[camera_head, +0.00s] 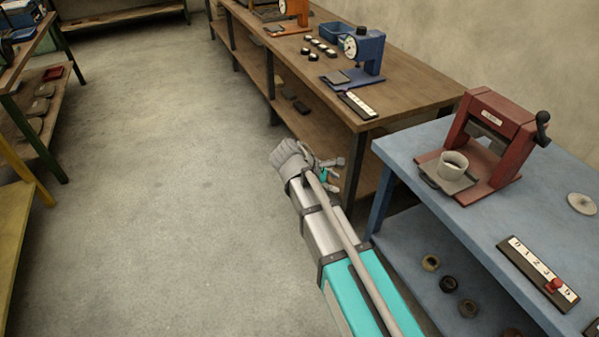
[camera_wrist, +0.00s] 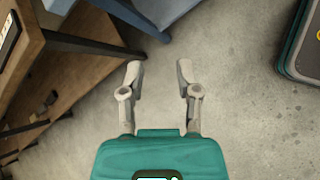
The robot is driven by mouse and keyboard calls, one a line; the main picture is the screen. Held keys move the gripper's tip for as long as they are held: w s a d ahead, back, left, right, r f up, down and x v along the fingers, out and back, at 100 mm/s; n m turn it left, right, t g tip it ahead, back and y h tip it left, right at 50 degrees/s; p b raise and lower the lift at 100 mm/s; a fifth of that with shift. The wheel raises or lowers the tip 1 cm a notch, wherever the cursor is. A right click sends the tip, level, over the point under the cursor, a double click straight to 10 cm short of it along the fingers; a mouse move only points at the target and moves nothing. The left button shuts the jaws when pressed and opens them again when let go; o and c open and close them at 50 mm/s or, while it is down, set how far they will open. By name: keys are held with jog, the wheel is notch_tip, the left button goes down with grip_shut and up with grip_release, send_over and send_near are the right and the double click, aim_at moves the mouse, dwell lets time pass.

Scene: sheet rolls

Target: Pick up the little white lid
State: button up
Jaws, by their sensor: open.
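A small round off-white disc, which looks like the white lid (camera_head: 582,203), lies flat on the blue table (camera_head: 484,222) near the right edge of the head view. A white cup (camera_head: 453,165) stands on the plate of the red press (camera_head: 499,135), to the left of the disc. My gripper (camera_wrist: 160,75) is open and empty over bare floor in the wrist view. In the head view my gripper (camera_head: 328,172) is partly hidden by my arm, left of the blue table and well away from the disc. The disc does not show in the wrist view.
A numbered strip with a red knob (camera_head: 553,285) lies in front of the disc. Several dark rings sit on the blue table's lower shelf. A wooden bench (camera_head: 410,90) with a blue device (camera_head: 362,50) stands behind. The floor (camera_head: 150,170) on the left is clear.

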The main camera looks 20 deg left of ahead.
jog(key=s+d+f+m+g+y, duration=0.1)
jog(key=s+d+m+g+y, duration=0.1)
jog(key=d+m, duration=0.4)
jog(key=s+d+f+m+g+y, duration=0.2)
jog(key=d+m, duration=0.5)
jog(key=d, duration=0.9)
jog(key=s+d+f+m+g+y, duration=0.1)
jog(key=s+d+f+m+y, duration=0.1)
jog(key=d+m, duration=0.5)
jog(key=shift+s+d+f+g+y, duration=0.2)
jog(key=shift+s+d+g+y, duration=0.25)
jog(key=shift+d, duration=1.95)
